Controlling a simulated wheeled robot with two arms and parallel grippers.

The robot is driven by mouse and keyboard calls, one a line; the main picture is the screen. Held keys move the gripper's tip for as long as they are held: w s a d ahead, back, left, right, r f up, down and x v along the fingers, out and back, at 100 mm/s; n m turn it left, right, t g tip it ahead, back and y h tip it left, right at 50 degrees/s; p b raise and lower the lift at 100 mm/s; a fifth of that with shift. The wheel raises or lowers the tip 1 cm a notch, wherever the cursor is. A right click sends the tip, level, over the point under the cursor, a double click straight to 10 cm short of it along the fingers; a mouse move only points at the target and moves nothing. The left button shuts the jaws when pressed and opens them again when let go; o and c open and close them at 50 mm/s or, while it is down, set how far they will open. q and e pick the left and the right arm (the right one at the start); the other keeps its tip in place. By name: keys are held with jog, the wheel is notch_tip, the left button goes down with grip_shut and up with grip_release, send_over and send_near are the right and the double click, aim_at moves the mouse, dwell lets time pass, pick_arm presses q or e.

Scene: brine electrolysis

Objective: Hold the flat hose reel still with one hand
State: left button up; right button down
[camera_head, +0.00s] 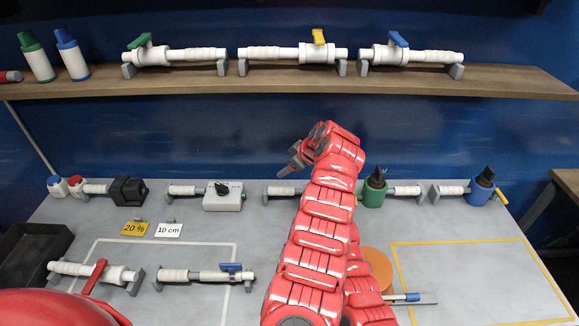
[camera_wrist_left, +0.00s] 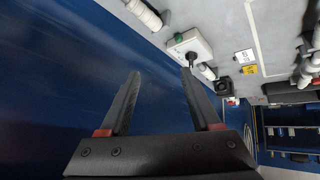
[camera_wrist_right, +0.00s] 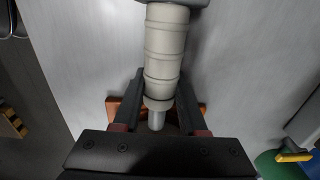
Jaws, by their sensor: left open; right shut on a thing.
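My left gripper (camera_head: 292,163) is open and empty above the back of the table by the blue wall; it also shows in the left wrist view (camera_wrist_left: 161,75). In the right wrist view my right gripper (camera_wrist_right: 160,82) is shut on a white ridged hose piece (camera_wrist_right: 165,50) with a grey stub at its near end. An orange flat disc (camera_wrist_right: 116,108) lies behind the fingers; it also shows in the head view (camera_head: 377,268), partly hidden by my arm. I cannot tell which part is the flat hose reel. My right gripper is hidden in the head view.
A grey box with a black knob (camera_head: 224,197) stands left of my left gripper. Green (camera_head: 373,194) and blue (camera_head: 478,194) valves stand at the back right. Valved pipes rest at front left. The yellow-outlined area (camera_head: 480,280) is clear. A shelf (camera_head: 300,88) hangs above.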

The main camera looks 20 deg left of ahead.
pick_arm(q)
jog(key=s+d+f+g+h, duration=0.1)
jog(key=s+d+h, duration=0.1)
jog(key=s+d, duration=0.35)
jog(key=s+d+f+m+g+h, duration=0.1)
jog(key=s+d+g+h, duration=0.1)
jog(key=d, duration=0.7)
jog(key=s+d+f+g+h, duration=0.1)
jog(key=s+d+h, duration=0.1)
jog(key=s+d, duration=0.35)
jog(key=shift+h, duration=0.3)
jog(key=f, duration=0.3)
jog(key=d+f, duration=0.1)
jog(key=f, duration=0.3)
jog(key=d+f, duration=0.1)
jog(key=f, duration=0.3)
jog(key=shift+w+d+f, duration=0.1)
jog(key=shift+w+d, duration=0.05)
jog(key=shift+w, duration=0.1)
jog(key=shift+f, duration=0.45)
grip_shut()
